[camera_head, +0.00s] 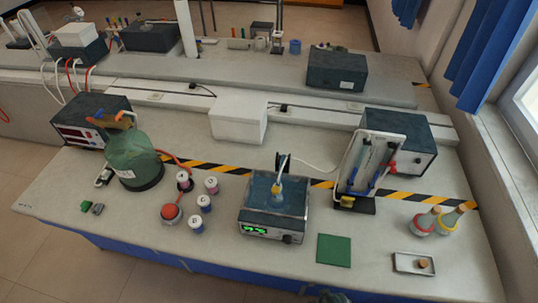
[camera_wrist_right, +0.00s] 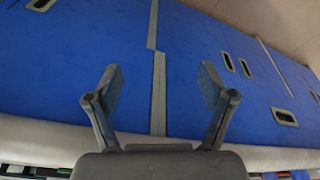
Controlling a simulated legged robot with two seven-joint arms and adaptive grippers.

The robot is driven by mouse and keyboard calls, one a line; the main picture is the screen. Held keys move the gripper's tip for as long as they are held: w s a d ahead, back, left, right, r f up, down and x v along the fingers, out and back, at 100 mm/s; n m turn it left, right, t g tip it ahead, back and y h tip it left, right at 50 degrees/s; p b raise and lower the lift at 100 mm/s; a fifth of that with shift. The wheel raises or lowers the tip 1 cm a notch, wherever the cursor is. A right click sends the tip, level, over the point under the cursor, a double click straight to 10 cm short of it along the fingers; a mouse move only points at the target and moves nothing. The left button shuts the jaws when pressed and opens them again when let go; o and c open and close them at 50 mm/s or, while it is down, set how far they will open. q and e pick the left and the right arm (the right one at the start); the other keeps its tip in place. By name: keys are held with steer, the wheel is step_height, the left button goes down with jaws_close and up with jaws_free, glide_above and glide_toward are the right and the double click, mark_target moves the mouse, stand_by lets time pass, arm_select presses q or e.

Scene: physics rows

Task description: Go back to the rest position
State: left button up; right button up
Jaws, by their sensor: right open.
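My right gripper (camera_wrist_right: 160,76) shows in the right wrist view. Its two dark fingers are spread apart with nothing between them. Beyond them are the blue cabinet fronts (camera_wrist_right: 90,65) below the bench. In the head view, a small dark shape at the bottom edge, right of centre, may be part of my right arm; it is too cut off to tell. My left gripper is in neither view. The lab bench (camera_head: 130,225) carries a hotplate-like device (camera_head: 275,208) with a green display and a flask (camera_head: 279,188) on top.
The front left bench is mostly clear.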

steer(key=s+d+f+g, duration=0.1)
steer(key=s+f, duration=0.3)
steer(key=f, duration=0.6)
steer(key=s+f, duration=0.4)
steer(key=f, duration=0.6)
steer(key=s+d+f, duration=0.2)
steer(key=s+f, duration=0.5)
steer(key=s, duration=0.5)
steer(key=shift+s+d+f+g, duration=0.2)
steer(key=shift+s+f+g, duration=0.05)
steer(key=shift+s+g, duration=0.15)
